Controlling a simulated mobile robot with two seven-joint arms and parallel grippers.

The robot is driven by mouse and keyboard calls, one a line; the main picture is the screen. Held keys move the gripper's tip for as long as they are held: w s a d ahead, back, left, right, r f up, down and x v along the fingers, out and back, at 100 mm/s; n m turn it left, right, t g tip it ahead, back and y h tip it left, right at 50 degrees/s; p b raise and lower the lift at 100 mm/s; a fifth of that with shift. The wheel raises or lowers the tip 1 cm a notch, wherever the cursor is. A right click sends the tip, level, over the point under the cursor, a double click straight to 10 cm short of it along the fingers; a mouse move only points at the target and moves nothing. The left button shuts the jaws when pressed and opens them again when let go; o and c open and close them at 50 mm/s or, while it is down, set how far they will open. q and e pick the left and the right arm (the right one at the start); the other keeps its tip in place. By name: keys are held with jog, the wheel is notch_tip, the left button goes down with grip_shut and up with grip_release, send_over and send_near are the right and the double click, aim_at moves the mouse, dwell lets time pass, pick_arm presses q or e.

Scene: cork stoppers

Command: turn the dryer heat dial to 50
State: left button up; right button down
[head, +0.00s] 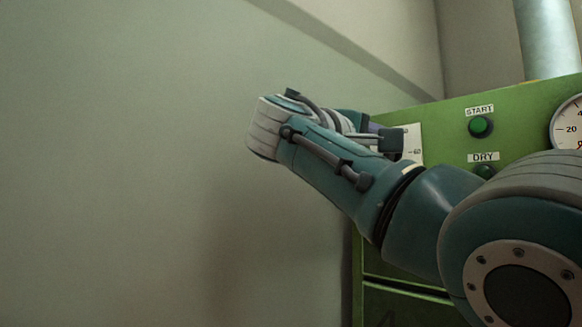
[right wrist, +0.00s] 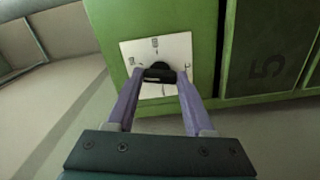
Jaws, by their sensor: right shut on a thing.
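The dryer's heat dial (right wrist: 158,73) is a black knob on a white scale plate (right wrist: 178,47) fixed to the green dryer panel. In the right wrist view my right gripper (right wrist: 159,78) has its two purple fingers on either side of the knob, shut on it. The scale's marks are too small to read in that view. In the head view my right arm hides the knob, and only the right edge of the scale plate (head: 413,150) shows, with a mark reading 60. My left gripper is in neither view.
The green dryer panel (head: 445,122) carries a green START button (head: 480,127), a DRY button (head: 485,171) partly behind my arm, and a round gauge (head: 570,124) at the right edge. A plain wall (head: 120,150) fills the left. A metal pipe (head: 548,40) rises behind.

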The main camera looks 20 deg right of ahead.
jog(key=m+b, duration=0.1)
jog(key=m, duration=0.1)
jog(key=shift+m+b, duration=0.3)
jog(key=shift+m, duration=0.1)
dwell(0.4)
jog(key=shift+c, duration=1.4)
grip_release()
jog(key=shift+a, duration=0.1)
jog(key=v, duration=1)
jog(key=shift+b, duration=0.45)
